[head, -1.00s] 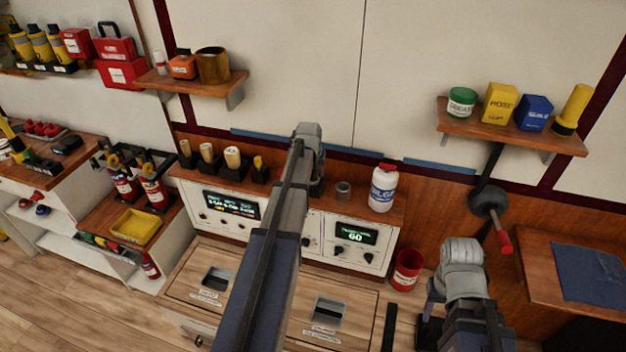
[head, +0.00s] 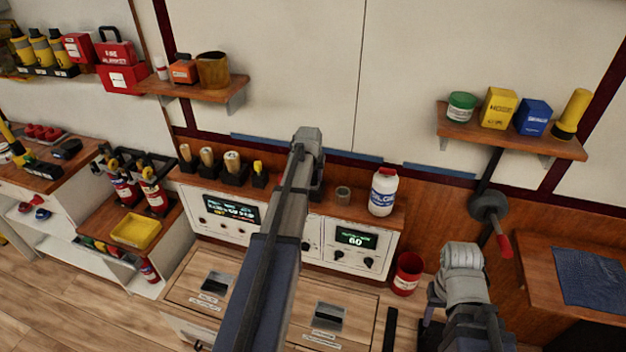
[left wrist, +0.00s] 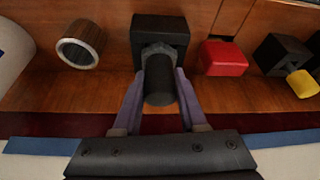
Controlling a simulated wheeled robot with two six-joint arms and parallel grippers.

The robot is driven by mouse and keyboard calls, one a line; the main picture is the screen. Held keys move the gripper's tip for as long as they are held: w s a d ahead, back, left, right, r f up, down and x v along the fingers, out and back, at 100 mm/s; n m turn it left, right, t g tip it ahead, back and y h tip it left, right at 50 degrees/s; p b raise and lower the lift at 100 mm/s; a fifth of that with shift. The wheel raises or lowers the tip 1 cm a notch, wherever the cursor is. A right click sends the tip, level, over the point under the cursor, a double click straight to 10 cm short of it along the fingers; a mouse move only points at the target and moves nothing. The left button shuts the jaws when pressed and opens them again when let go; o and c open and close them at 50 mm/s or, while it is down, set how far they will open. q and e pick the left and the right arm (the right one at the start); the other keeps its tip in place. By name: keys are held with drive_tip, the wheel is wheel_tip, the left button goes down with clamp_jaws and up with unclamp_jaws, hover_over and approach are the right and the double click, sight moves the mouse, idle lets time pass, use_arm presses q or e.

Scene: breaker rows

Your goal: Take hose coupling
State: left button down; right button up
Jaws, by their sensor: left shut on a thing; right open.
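My left gripper (left wrist: 159,85) is shut on a dark cylinder with a grey collar, which I take to be the hose coupling (left wrist: 159,82). The collar end is at a black block-shaped holder (left wrist: 160,30) on the wooden ledge; I cannot tell whether it is still seated there. In the head view my left arm (head: 285,220) hides most of this spot. My right gripper (head: 431,330) is low at the right, mostly hidden by its own arm, away from the ledge and open.
On the ledge, a grey ring (head: 343,193) and a white bottle (head: 383,190) stand right of my left arm. A red block (left wrist: 225,58) and a yellow piece in a black holder (head: 259,174) are on the other side. A red bucket (head: 407,274) stands below.

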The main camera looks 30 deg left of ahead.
use_arm(q)
wheel_tip(320, 180, up, 10)
drive_tip(key=p, duration=1)
